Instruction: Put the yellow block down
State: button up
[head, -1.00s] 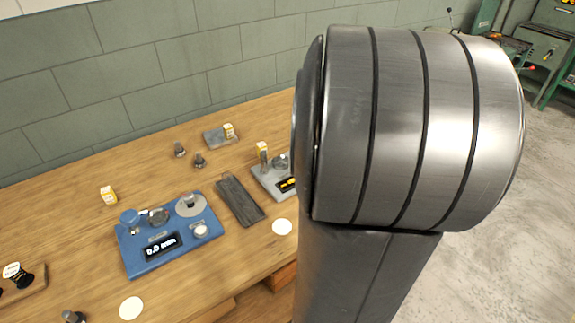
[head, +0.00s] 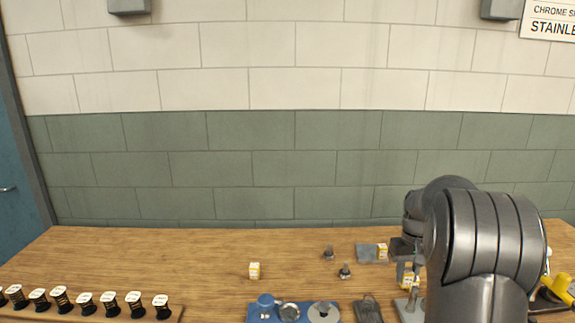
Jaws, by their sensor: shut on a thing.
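My gripper (head: 405,262) is at the right of the bench in the head view, low over the wood, partly covered by my own arm. It is shut on a small yellow and white block (head: 407,279), beside the post of a grey device. The fingertips are small, and their exact hold cannot be made out. A similar yellow and white block (head: 254,270) stands alone on the bench left of centre. Another (head: 382,251) stands on a grey plate (head: 366,253) just left of my gripper.
Two dark metal pieces (head: 344,272) stand left of the plate. A blue device (head: 262,315), a dark slab (head: 367,309) and the grey device (head: 408,309) line the front. Several black spools (head: 61,299) stand in a row at left. Bare wood (head: 190,262) lies between.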

jog(key=w+a+f, duration=0.3)
jog(key=w+a, duration=0.8)
jog(key=w, duration=0.1)
jog(key=s+d+r, duration=0.3)
jog(key=s+d, duration=0.4)
jog(key=s, duration=0.3)
send_over(350, 294)
notch_tip(350, 294, down, 6)
jog(key=shift+f, duration=2.1)
jog(key=shift+f, duration=0.15)
jog(key=o, duration=0.9)
jog(key=shift+o, duration=0.2)
